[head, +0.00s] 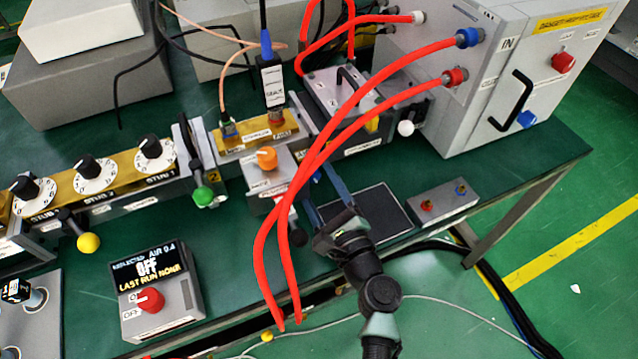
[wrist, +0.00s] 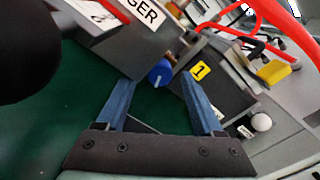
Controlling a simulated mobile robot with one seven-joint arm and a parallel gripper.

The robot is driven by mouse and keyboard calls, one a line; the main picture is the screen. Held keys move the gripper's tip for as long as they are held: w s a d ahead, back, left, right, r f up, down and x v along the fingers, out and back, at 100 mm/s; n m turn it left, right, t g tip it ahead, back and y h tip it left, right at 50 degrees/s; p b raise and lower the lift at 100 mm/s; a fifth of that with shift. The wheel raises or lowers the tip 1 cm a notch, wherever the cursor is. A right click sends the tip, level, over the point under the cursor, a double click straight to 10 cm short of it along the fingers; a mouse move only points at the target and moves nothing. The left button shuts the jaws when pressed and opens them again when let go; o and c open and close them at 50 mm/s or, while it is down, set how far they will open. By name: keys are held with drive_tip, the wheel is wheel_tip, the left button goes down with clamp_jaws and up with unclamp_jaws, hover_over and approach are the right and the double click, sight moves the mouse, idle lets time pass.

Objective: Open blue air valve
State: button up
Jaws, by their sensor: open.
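A round blue knob (wrist: 160,74) with a pale line on its face sits low on a grey block in the wrist view; I take it as the air valve. A small part of it shows in the head view (head: 317,175), mostly hidden by the red hoses and my gripper. My gripper (wrist: 158,84) is open, with blue fingers on either side of the knob in the picture. The knob appears just beyond the fingertips; contact cannot be told. In the head view, my gripper (head: 316,188) reaches in from the front beside the orange-knob block (head: 267,170).
Red hoses (head: 262,255) hang across the bench close to my gripper. A dark ball (wrist: 30,50) fills the wrist view's upper left. A black pad (head: 368,215) and a small grey box (head: 444,203) lie right of my gripper. Another blue knob (head: 527,119) is on the large cabinet.

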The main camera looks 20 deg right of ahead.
clamp_jaws()
drive_tip(key=shift+f, duration=0.1)
idle(0.3)
drive_tip(key=n+b, duration=0.2)
drive_tip(key=n, duration=0.1)
drive_tip(key=shift+f+b, duration=0.1)
drive_tip(key=shift+b, duration=0.3)
drive_tip(key=n+b, duration=0.3)
drive_tip(key=shift+n, duration=0.3)
drive_tip(key=n+b, duration=0.4)
drive_tip(key=n, duration=0.1)
drive_tip(key=shift+r+n, duration=0.2)
drive_tip(key=shift+n, duration=0.1)
unclamp_jaws()
